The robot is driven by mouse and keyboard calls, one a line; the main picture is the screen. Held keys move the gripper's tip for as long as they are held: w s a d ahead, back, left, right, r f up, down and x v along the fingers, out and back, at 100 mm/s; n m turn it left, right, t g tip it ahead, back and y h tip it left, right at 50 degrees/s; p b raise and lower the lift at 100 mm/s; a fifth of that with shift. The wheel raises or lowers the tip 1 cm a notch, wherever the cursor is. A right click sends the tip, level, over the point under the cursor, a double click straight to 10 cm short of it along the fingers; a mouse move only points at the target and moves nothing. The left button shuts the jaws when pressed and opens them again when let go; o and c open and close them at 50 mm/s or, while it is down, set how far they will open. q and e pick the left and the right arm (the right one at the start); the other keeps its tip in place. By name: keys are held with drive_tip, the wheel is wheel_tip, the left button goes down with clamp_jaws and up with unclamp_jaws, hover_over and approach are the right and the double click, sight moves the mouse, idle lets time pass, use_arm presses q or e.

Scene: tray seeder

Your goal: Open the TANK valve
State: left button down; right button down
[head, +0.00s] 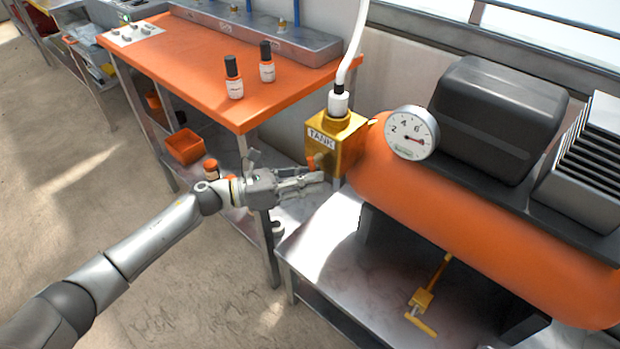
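The TANK valve is a gold block (349,148) with a "TANK" label on its left face, at the left end of the orange tank (465,230). A small red-orange part (311,163) shows low on its labelled side, just above my fingers; I cannot tell whether it is the handle. My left gripper (312,181) reaches in from the left, with its fingertips at the lower part of the block. The fingers lie close together and seen from above, so their opening and any contact are unclear. My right gripper is out of view.
A white hose (353,45) rises from the block's top. A pressure gauge (411,133) sits to its right. An orange bench (215,70) with two small bottles stands behind my gripper. A yellow T-shaped valve (422,300) hangs beneath the tank.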

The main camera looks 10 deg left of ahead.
use_arm(q)
drive_tip(key=shift+w+a+m+y+b, duration=0.25)
drive_tip(key=shift+m+y, duration=0.2)
drive_tip(key=shift+m, duration=0.15)
drive_tip(key=shift+w+a+m+y+b, duration=0.1)
drive_tip(key=shift+a+m+y, duration=0.15)
drive_tip(key=shift+m+y, duration=0.3)
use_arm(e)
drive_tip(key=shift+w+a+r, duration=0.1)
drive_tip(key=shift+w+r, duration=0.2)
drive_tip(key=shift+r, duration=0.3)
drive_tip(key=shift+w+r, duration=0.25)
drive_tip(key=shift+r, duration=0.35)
use_arm(q)
drive_tip(key=c, duration=1.7)
unclamp_jaws()
drive_tip(key=shift+c, duration=0.2)
drive_tip(key=shift+a, duration=0.1)
drive_tip(key=v, duration=1.1)
drive_tip(key=shift+a, duration=0.4)
drive_tip(key=shift+s+r, duration=0.1)
